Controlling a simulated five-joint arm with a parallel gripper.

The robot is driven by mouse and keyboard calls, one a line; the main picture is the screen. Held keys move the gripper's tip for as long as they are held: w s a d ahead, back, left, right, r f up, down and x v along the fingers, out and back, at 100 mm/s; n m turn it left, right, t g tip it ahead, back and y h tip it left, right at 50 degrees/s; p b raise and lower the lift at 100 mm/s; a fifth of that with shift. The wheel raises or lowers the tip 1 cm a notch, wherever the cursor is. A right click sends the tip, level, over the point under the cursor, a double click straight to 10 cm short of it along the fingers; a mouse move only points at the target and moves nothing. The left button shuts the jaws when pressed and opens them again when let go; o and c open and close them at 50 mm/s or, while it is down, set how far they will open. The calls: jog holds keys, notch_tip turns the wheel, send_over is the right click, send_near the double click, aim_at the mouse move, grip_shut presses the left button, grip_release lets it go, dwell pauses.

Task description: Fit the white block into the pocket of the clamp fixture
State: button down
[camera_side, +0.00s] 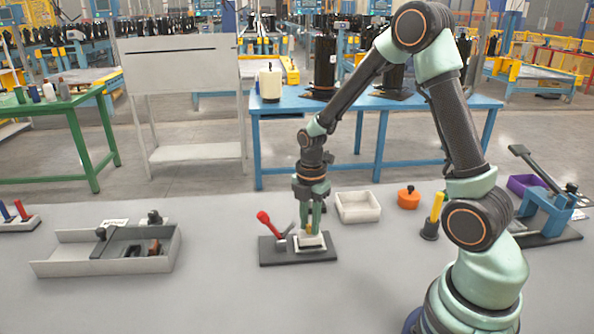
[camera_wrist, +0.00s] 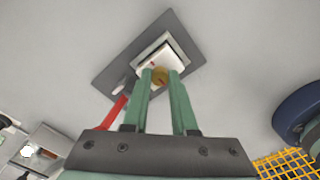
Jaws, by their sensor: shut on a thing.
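The clamp fixture (camera_side: 280,255) is a dark flat plate with a red-handled lever, standing in the middle of the table. In the wrist view its grey plate (camera_wrist: 118,68) lies tilted below my gripper, with a pale pocket frame on it. The white block (camera_wrist: 165,59) sits at the pocket frame; how deep it sits I cannot tell. My gripper (camera_side: 311,229) points down over the fixture. In the wrist view my gripper (camera_wrist: 161,80) is shut on the round yellow-brown knob on top of the white block. The fingers hide part of the block.
A grey divided tray (camera_side: 75,262) with dark parts stands to the left. A small white bin (camera_side: 358,207) is right behind the fixture, with an orange round container (camera_side: 408,198) and a yellow-handled tool (camera_side: 434,218) further right. A blue clamp device (camera_side: 545,212) stands at far right.

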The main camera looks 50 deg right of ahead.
jog(key=shift+f, duration=0.65)
jog(key=shift+f, duration=0.15)
jog(key=c, duration=0.7)
grip_release()
